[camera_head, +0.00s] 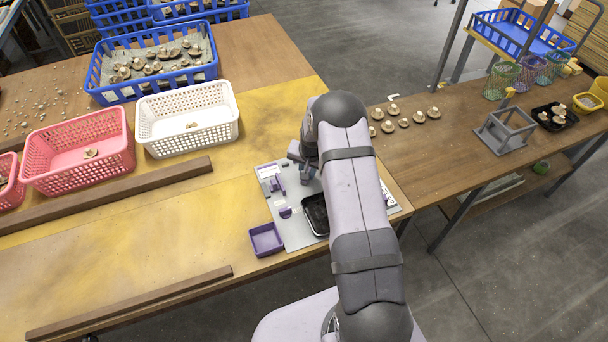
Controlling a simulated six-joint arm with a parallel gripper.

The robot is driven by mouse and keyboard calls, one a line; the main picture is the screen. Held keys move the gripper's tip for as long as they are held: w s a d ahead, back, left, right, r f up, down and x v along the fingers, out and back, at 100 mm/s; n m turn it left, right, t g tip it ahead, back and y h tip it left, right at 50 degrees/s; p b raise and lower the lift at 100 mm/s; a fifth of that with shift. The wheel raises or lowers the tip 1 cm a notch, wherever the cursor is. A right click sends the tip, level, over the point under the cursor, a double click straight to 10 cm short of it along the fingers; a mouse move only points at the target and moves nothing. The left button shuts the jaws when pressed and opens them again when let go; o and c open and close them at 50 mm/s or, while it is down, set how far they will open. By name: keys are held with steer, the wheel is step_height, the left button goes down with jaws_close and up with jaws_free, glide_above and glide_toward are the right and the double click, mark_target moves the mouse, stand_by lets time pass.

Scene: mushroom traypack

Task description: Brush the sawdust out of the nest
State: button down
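A light grey plate (293,229) lies at the right end of the yellow-dusted table, with small purple fittings (285,212) on it. A black tray (308,213) sits on the plate, partly hidden behind my arm. I cannot tell for sure which part is the nest, and sawdust inside it cannot be made out. My gripper (304,174) is low over the back of the plate, mostly hidden by my own wrist. Its fingers are too small and covered to tell their state. No brush can be clearly made out.
A purple bin (266,240) adjoins the plate's left front. White (187,134), pink (78,175) and blue (104,85) crates stand left and behind. Wooden rails (130,302) cross the table. Mushrooms (404,122) and a grey stand (503,138) sit on the right bench.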

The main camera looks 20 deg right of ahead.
steer(key=shift+d+f+b, duration=0.1)
steer(key=shift+d+b, duration=1.2)
steer(key=shift+d, duration=2.95)
steer(key=r, duration=0.1)
steer(key=d+r+p, duration=0.1)
steer(key=r, duration=0.1)
steer(key=shift+a+r+p, duration=0.15)
steer(key=shift+r+p, duration=0.35)
steer(key=shift+r, duration=0.1)
steer(key=shift+r+p, duration=1.25)
steer(key=shift+r, duration=0.85)
steer(key=shift+f, duration=0.1)
